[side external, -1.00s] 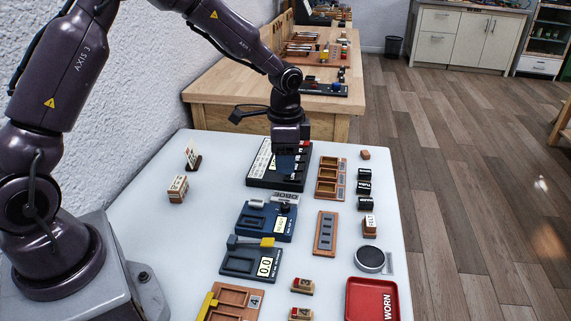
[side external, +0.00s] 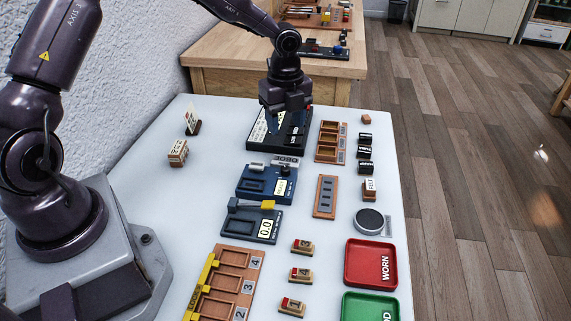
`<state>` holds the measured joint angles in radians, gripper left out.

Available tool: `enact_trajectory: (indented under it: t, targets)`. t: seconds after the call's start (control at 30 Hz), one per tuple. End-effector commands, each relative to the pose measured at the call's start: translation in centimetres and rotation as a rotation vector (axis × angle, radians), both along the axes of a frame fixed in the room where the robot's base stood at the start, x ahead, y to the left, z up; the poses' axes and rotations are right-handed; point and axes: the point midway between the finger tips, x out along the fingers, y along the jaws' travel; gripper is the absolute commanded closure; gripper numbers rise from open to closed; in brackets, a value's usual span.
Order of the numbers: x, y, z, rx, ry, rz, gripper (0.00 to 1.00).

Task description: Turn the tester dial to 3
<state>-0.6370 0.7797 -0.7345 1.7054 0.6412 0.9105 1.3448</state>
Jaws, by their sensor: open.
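My gripper (side external: 287,112) points down over the far part of a black panel (side external: 262,148) with white labels, at the back of the white table. Its jaws are open, but the fingertips are small and dark, and I cannot tell whether they touch anything. The gripper hides the back of the panel. A blue unit (side external: 250,196) with a small dark knob (side external: 285,169) and a pale label stands in front of the panel. I cannot tell which of the two is the tester, and no dial setting is readable.
A dark unit reading 0.0 (side external: 240,232) with a yellow-tipped lever stands nearer. Wooden trays (side external: 325,197), black blocks (side external: 364,152) and a round dark pad (side external: 369,221) lie right. A red WORN tray (side external: 371,264) and green tray (side external: 370,306) are at front right.

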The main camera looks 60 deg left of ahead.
Motion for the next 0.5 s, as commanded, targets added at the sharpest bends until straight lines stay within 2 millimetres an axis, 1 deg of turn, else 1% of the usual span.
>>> enact_trajectory:
  t: [0.17, 0.4, 0.5]
  targets:
    - [-0.1, -0.1, -2.9, -0.003, 0.005, 0.000, 0.49]
    - [-0.1, -0.1, -8.1, -0.003, 0.005, 0.002, 0.49]
    - [-0.1, -0.1, -9.8, -0.004, 0.004, 0.003, 0.49]
